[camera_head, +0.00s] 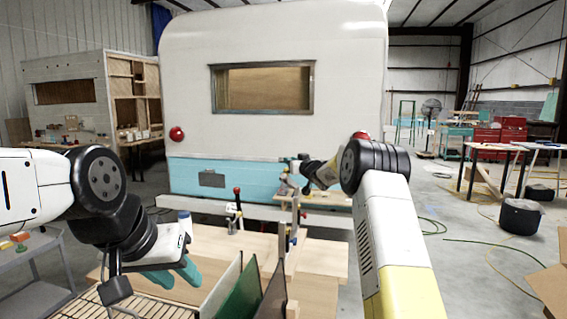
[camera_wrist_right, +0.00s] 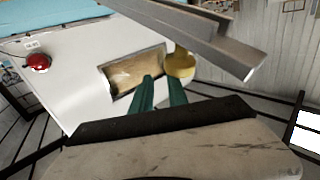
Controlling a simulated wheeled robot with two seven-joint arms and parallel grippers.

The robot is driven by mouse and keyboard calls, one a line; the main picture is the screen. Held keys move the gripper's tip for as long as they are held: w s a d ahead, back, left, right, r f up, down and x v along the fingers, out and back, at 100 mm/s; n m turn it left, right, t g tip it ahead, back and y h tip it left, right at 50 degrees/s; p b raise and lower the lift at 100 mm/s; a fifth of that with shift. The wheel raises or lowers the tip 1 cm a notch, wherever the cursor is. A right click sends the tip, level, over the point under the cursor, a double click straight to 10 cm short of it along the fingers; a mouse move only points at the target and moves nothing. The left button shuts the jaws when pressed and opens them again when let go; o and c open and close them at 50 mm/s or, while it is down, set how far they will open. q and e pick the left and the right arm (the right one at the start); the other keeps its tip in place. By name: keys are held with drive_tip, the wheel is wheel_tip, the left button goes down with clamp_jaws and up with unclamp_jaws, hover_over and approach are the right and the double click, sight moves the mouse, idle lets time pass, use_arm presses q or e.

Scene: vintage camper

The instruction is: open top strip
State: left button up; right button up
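My left gripper (camera_head: 174,275) is in the head view at lower left, above a slatted rack. Its teal fingers are apart, with nothing seen between them. My right gripper (camera_head: 289,161) is farther away, in front of the camper's blue lower band. In the right wrist view its two green fingers (camera_wrist_right: 162,92) stand apart, with nothing clearly held. Grey strip-like bars (camera_wrist_right: 210,35) cross the top of that view beyond the fingers, beside a round yellowish part (camera_wrist_right: 180,64). I cannot tell for certain which piece is the top strip.
The white camper (camera_head: 270,130) with a window (camera_head: 262,88) stands ahead. Wooden boards (camera_head: 325,257), a red-topped clamp (camera_head: 237,210) and upright panels (camera_head: 240,292) occupy the bench below my arms. A grey cart (camera_head: 30,295) stands at left. Open floor lies to the right.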

drive_tip(key=o, duration=0.5)
drive_tip(key=shift+s+a+r, duration=0.1)
drive_tip(key=shift+a+r, duration=0.2)
drive_tip(key=shift+a, duration=0.1)
drive_tip(key=shift+o, duration=0.2)
drive_tip(key=v, duration=0.7)
drive_tip(key=shift+s+d, duration=0.15)
drive_tip(key=shift+s, duration=0.2)
drive_tip(key=shift+c, duration=0.4)
